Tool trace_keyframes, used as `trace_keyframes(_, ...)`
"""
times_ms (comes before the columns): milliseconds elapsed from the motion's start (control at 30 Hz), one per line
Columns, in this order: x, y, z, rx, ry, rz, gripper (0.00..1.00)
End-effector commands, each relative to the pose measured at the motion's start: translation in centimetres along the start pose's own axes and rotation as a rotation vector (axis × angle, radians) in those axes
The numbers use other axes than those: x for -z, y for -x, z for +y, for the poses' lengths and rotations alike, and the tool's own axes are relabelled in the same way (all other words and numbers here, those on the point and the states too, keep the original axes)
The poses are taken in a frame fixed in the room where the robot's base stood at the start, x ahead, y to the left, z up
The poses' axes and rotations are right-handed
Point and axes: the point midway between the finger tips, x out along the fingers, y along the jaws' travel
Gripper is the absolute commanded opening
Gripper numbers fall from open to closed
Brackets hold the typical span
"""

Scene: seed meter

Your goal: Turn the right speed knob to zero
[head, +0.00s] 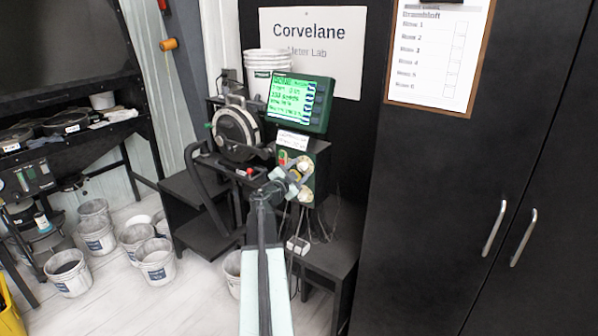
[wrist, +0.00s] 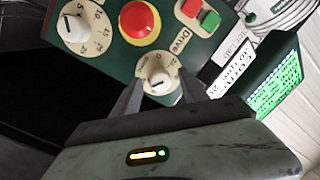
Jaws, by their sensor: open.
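A green control panel (head: 318,172) stands under the display in the head view. The wrist view shows it close up and turned. One cream knob (wrist: 158,79) with a dial ring sits between the fingertips of my gripper (wrist: 159,92), beside the "Drive" lettering. Its dark pointer line shows, but the dial numbers around it are too small to read surely. A second cream knob (wrist: 74,27), with numbers around it, lies at the upper left. My gripper is open, with one finger either side of the Drive-side knob; contact cannot be told. It also shows at the panel in the head view (head: 291,178).
A round red button (wrist: 139,20) sits between the knobs. Green (wrist: 210,21) and red (wrist: 191,7) push buttons are near the Drive lettering. A lit display (head: 297,101) stands above the panel, and the seed meter (head: 236,130) is to its left. Buckets (head: 155,262) stand on the floor.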

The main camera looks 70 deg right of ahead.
Motion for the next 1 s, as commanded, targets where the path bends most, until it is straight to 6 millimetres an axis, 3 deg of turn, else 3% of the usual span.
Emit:
trace_keyframes(67, -0.01, 0.05, 0.0, 0.0, 0.0, 0.0, 0.51)
trace_keyframes(200, -0.02, 0.08, -0.02, 0.0, 0.0, 0.0, 0.12)
trace_keyframes(267, -0.03, 0.08, -0.03, 0.0, 0.0, 0.0, 0.0)
trace_keyframes(667, -0.07, 0.2, -0.15, -0.005, 0.064, -0.007, 0.0)
trace_keyframes(1000, 0.01, 0.19, -0.28, -0.024, 0.323, -0.027, 0.0)
